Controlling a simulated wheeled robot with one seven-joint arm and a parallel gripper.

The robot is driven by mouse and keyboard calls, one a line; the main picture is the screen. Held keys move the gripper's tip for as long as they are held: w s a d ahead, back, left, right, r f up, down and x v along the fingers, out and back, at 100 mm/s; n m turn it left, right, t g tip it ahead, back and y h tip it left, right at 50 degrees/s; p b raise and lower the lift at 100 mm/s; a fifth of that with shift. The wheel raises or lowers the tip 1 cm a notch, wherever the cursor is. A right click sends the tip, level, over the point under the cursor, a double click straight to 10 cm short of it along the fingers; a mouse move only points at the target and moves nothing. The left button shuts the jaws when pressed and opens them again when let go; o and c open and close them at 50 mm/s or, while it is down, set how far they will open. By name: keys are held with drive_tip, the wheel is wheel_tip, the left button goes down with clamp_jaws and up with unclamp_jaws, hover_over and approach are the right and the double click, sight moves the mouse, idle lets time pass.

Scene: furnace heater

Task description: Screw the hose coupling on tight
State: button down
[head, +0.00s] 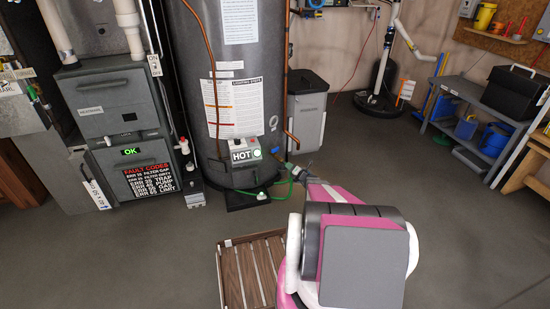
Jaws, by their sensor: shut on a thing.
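The tall grey water heater (240,75) stands at centre left in the head view, with a HOT panel (244,153) low on its front. A thin green hose (272,187) runs along the heater's foot and rises toward my gripper (297,173). My gripper is at the heater's lower right side, small in the picture, at the end of my pink and white arm. It is shut on the hose coupling at the hose's end. The coupling itself is too small and covered to make out. I cannot tell how far it sits on its fitting.
A furnace (118,105) with a green OK display stands left of the heater. A grey bin (305,110) stands behind right. A slatted wooden pallet (235,276) lies in front, partly behind my arm. A shelf bench (475,118) is at right; floor between is clear.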

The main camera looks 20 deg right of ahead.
drive_tip(key=shift+s, duration=0.15)
drive_tip(key=c, duration=1)
unclamp_jaws()
drive_tip(key=shift+o, duration=0.2)
drive_tip(key=v, duration=1)
drive_tip(key=shift+s+d, duration=0.25)
drive_tip(key=shift+s, duration=0.1)
drive_tip(key=shift+a, duration=0.1)
